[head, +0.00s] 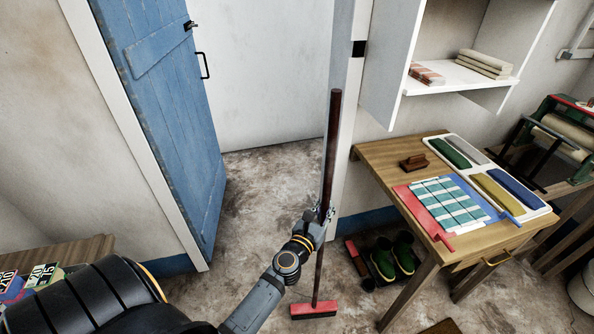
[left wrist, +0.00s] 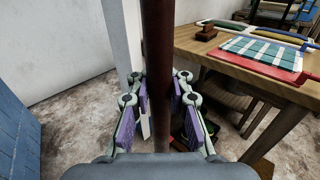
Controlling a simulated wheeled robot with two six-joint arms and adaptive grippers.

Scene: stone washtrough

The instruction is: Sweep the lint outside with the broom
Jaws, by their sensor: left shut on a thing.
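The broom (head: 331,140) has a long dark red-brown handle and a red head with dark bristles, resting at floor level at the bottom middle of the head view. It stands nearly upright in front of the doorway's right jamb. My left gripper (head: 322,213) is shut around the handle, partway up. In the left wrist view the handle (left wrist: 159,60) runs between the two purple-padded fingers. I cannot make out any lint on the mottled brown floor (head: 255,195). My right gripper is not in view.
A blue plank door (head: 165,110) stands open at the left of the doorway. A wooden table (head: 385,155) with cloths and a tray is at the right, with green boots (head: 383,263) beneath it. A low wooden surface (head: 70,252) with cards is at lower left.

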